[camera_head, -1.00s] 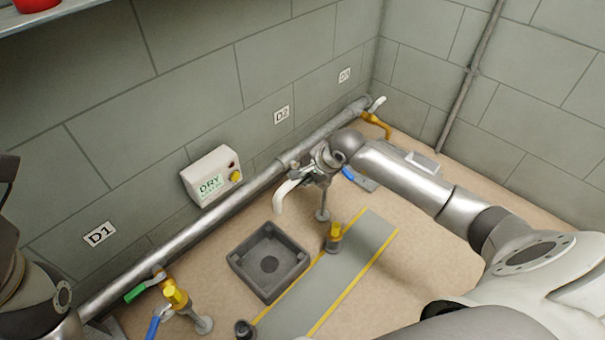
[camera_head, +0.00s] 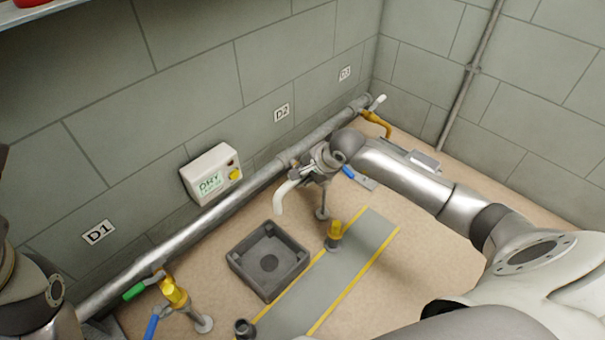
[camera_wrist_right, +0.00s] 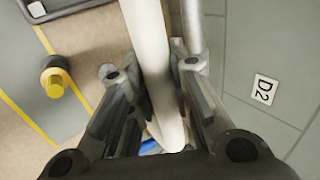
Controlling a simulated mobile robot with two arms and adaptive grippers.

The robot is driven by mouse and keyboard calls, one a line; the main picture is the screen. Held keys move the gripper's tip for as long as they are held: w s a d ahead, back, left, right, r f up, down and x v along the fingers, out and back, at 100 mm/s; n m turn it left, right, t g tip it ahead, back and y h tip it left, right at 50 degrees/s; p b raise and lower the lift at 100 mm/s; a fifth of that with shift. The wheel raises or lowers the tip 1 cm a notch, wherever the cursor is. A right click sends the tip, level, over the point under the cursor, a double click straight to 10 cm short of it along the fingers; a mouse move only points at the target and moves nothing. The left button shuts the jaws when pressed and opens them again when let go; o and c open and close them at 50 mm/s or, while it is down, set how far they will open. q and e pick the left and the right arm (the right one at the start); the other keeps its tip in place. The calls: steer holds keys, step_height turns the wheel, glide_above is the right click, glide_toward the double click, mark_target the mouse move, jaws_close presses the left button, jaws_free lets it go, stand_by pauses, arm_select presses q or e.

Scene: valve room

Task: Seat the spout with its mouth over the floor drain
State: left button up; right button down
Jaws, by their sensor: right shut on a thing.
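The spout (camera_head: 281,196) is a white curved tube with its free end bent downward. My right gripper (camera_head: 305,174) is shut on it, and in the right wrist view the white tube (camera_wrist_right: 150,45) runs between the two fingers. The floor drain (camera_head: 240,268) is a dark square basin with a round dark spot in its middle. The spout's free end appears just beyond the drain's back corner in the head view, not over its middle; its height is hard to tell. My left gripper is out of view; only part of my left arm shows at the left edge.
A silver pipe (camera_head: 215,205) runs along the wall with labels D1, D2 and D3 above. A box reading DRY (camera_head: 212,174) hangs behind. Yellow valve fittings (camera_head: 174,291) stand front left.

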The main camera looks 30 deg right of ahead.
steer(key=c, duration=1.3)
jaws_free()
steer(key=shift+r, duration=0.1)
steer(key=shift+o, duration=0.2)
steer(key=v, duration=1.2)
